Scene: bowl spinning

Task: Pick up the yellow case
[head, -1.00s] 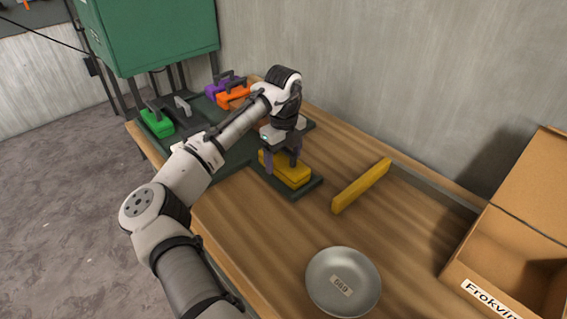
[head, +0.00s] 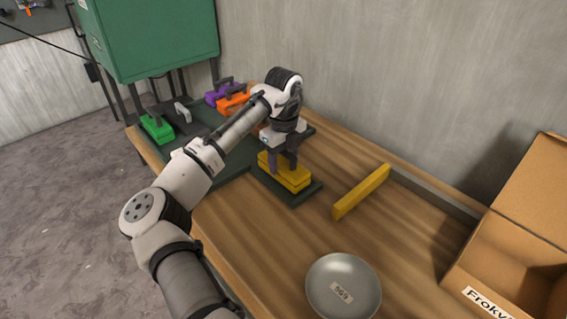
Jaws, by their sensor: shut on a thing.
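The yellow case (head: 292,180) sits on the dark green mat at the near right corner of the mat, in the middle of the head view. My gripper (head: 283,163) points down over it, with its fingers at the top of the case. The gripper is shut on the case, most likely at its handle, which the fingers hide. The case appears to rest on the mat; I cannot see a gap under it.
The dark green mat (head: 305,193) also bears a green case (head: 157,128), a purple case (head: 222,92) and an orange case (head: 233,104). A yellow bar (head: 361,192), a metal bowl (head: 343,287) and an open cardboard box (head: 506,268) are to the right.

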